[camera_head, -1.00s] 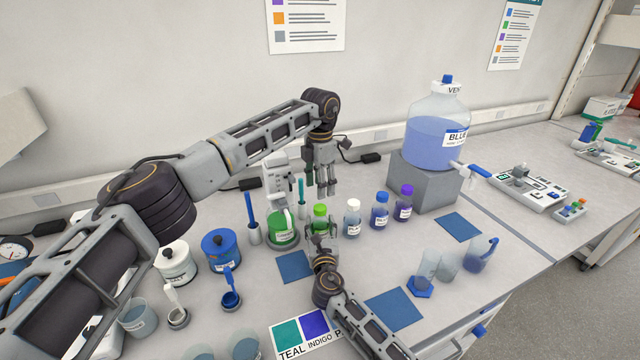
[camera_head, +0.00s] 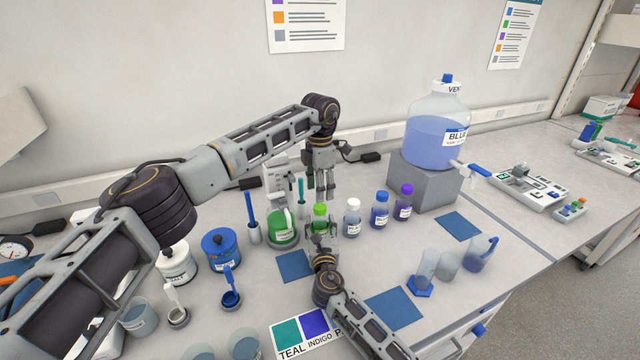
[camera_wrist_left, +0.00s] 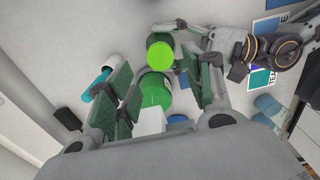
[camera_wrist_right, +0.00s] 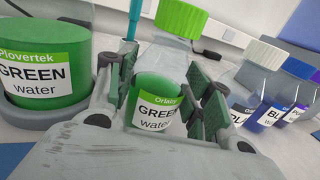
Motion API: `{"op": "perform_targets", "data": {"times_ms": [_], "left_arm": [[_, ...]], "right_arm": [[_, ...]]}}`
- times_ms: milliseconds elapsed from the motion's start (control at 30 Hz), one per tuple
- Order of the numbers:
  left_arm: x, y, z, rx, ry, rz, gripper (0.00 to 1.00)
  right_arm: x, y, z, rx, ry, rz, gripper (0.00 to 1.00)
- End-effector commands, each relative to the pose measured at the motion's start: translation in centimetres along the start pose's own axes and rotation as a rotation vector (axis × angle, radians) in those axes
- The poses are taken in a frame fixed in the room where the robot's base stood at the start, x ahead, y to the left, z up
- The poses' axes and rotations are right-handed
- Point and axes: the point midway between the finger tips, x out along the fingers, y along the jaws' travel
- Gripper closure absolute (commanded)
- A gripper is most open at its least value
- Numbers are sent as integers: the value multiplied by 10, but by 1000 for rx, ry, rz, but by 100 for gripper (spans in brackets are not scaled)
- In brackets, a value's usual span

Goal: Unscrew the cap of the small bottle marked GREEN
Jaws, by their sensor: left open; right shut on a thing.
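The small bottle marked GREEN (camera_wrist_right: 157,105) has green liquid and a bright green cap (camera_head: 320,210); it stands on the bench in the row of small bottles. My right gripper (camera_head: 320,238) is shut around the bottle's body, with the label facing the right wrist camera. My left gripper (camera_head: 325,196) is open and empty, pointing down above and slightly behind the cap. In the left wrist view the green cap (camera_wrist_left: 160,55) shows beyond the open fingers, apart from them. The cap sits on the bottle.
A larger GREEN container (camera_head: 284,228) stands left of the bottle. White-, blue- and purple-capped small bottles (camera_head: 352,218) stand close on its right. A BLUE carboy (camera_head: 436,135) sits on a grey block. Blue mats (camera_head: 393,309) and clear beakers (camera_head: 447,265) are nearer the front.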

Motion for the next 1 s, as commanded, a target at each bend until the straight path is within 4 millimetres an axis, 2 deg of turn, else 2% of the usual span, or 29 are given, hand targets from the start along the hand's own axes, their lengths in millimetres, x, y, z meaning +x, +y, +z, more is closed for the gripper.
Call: {"op": "perform_targets", "data": {"times_ms": [533, 700, 1000], "left_arm": [[57, 0, 0, -1, 0, 0, 48], [65, 0, 0, -1, 1, 0, 48], [66, 0, 0, -1, 1, 0, 48]], "right_arm": [[0, 0, 0, 0, 0, 0, 100], [0, 0, 0, 0, 0, 0, 100], [0, 0, 0, 0, 0, 0, 100]]}}
